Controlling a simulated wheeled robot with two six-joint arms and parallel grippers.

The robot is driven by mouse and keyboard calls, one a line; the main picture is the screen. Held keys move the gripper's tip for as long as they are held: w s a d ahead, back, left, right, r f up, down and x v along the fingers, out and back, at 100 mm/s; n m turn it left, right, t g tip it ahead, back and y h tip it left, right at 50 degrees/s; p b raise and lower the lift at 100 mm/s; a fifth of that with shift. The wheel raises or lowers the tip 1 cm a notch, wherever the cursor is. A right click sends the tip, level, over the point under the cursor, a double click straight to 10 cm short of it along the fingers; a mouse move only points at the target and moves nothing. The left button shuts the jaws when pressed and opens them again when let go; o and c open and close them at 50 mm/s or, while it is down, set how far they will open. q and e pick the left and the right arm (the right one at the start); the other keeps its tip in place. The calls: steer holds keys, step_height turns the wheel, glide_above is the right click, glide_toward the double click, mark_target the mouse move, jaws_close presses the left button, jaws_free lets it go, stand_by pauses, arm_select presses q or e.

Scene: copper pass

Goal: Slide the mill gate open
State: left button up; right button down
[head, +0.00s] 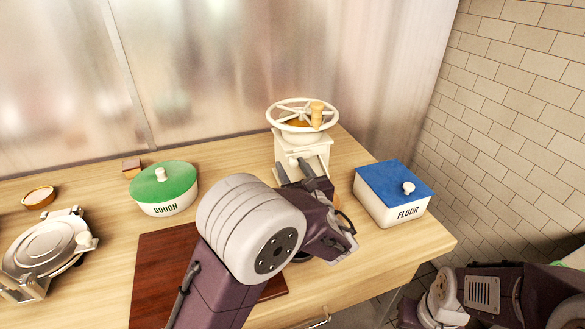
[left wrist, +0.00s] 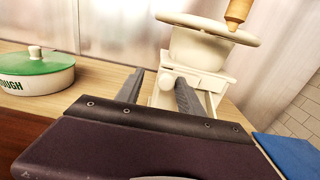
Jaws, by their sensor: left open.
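The cream mill (head: 303,148) stands at the back of the counter, with a large handwheel (head: 283,107) and a wooden crank knob on top. A small round white knob (left wrist: 167,80) sits low on the mill's front, and I take it for the gate's knob. My left gripper (head: 304,172) is open just in front of the mill. In the left wrist view its two dark fingers (left wrist: 160,90) stand on either side of that knob. I cannot tell whether they touch it. The gate plate is hidden. My right gripper is out of view; only part of my right arm shows.
A green-lidded dough crock (head: 165,190) stands left of the mill and a blue-lidded flour box (head: 393,195) close on its right. A dark red board (head: 155,270) lies under my left arm. A metal press (head: 45,250) is far left. A tiled wall bounds the right.

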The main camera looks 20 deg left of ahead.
arm_select(q)
steer(key=shift+d, duration=0.25)
steer(key=v, duration=0.8)
steer(key=shift+s, duration=0.4)
steer(key=shift+d, duration=0.1)
